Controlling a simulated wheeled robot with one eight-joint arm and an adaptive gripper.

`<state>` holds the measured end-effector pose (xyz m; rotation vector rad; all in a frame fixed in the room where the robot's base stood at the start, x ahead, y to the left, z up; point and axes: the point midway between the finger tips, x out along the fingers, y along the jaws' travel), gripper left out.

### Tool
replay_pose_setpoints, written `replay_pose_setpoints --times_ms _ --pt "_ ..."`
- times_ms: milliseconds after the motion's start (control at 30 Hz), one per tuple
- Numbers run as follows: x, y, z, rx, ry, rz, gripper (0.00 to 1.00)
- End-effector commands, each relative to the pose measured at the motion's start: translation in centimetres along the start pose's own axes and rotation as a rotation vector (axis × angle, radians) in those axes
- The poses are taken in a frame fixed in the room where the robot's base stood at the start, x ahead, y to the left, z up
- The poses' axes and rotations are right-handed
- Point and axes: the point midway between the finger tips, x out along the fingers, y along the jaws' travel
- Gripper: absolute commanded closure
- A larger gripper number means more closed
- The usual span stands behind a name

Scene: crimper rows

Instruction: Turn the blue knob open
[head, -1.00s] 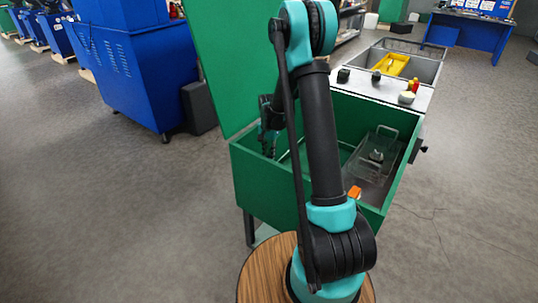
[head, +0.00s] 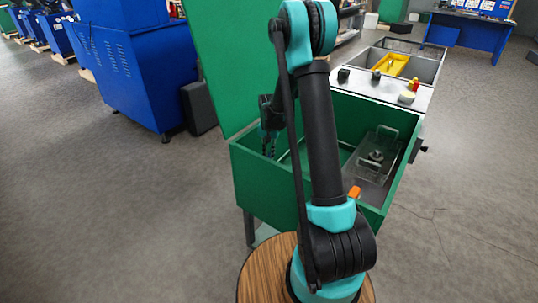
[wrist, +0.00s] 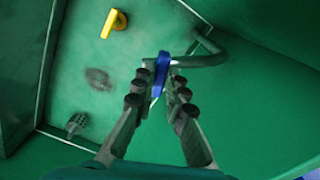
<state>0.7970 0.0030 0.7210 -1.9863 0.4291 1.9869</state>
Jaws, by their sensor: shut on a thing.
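The blue knob (wrist: 162,73) shows in the wrist view near the middle, at the end of a grey-green pipe (wrist: 205,60) that runs right and then bends up. My gripper (wrist: 160,85) has its two fingers on either side of the knob and is shut on it. In the head view my gripper (head: 268,145) is inside the left part of the green box, mostly hidden behind my arm and the box wall. The knob cannot be made out there.
A yellow handle (wrist: 114,23) and a small grey fitting (wrist: 76,123) are on the green surface left of the knob. In the head view, the green box (head: 262,192) has a raised lid (head: 222,60). A wire basket (head: 374,158) and an orange item (head: 354,192) are in its right part.

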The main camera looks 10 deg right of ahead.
Motion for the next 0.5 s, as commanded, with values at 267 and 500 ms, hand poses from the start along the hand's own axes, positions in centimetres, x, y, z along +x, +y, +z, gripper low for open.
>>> replay_pose_setpoints --times_ms 267,500 --pt "-0.02 -0.01 -0.02 -0.261 0.000 0.000 1.00" --pt "-0.02 -0.01 -0.02 -0.490 0.000 0.000 1.00"
